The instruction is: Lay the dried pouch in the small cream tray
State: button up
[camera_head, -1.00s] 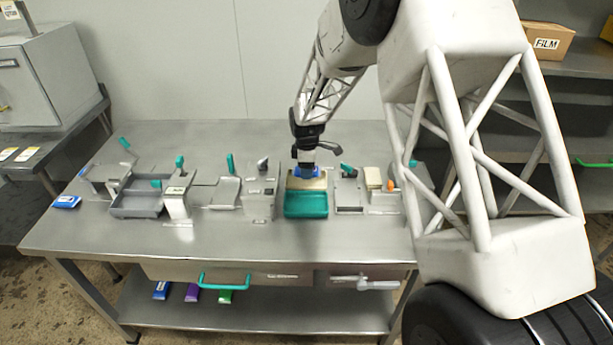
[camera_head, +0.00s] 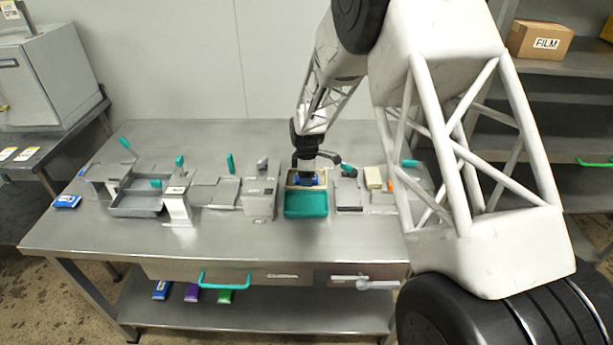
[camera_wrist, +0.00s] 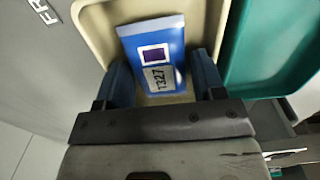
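The blue pouch (camera_wrist: 150,50), with a white label and a dark square, lies inside the small cream tray (camera_wrist: 95,22) in the wrist view. The fingers stand apart, wider than the pouch, and look open.
The teal tray (camera_head: 306,204) sits directly in front of the cream tray. A grey box (camera_head: 259,198) stands close on the left, and a low grey fixture (camera_head: 348,195) on the right. Another blue pouch (camera_head: 67,201) lies at the table's left end. The table front is clear.

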jog(key=shift+r, duration=0.15)
notch_tip(320, 180, up, 12)
dwell(0.8)
dwell(0.4)
dwell(0.4)
jog(key=s+d+r+m+t, duration=0.1)
jog(key=s+d+r+m, duration=0.45)
jog(key=s+r, duration=0.45)
jog(key=s+d+r+m, duration=0.4)
jog(key=s+d+r, duration=0.3)
jog(key=s, duration=0.5)
jog(key=s+d+m, duration=0.2)
jog(key=s+m, duration=0.1)
jog(key=s, duration=0.6)
jog(key=s+d+m+t, duration=0.1)
jog(key=s+d+m, duration=0.1)
jog(key=s, duration=0.7)
jog(key=s+d+r+m, duration=0.1)
jog(key=s+d+m, duration=0.2)
jog(key=s, duration=0.6)
jog(key=shift+d+m+t, duration=0.25)
jog(key=shift+m+t, duration=0.05)
jog(key=shift+m, duration=0.05)
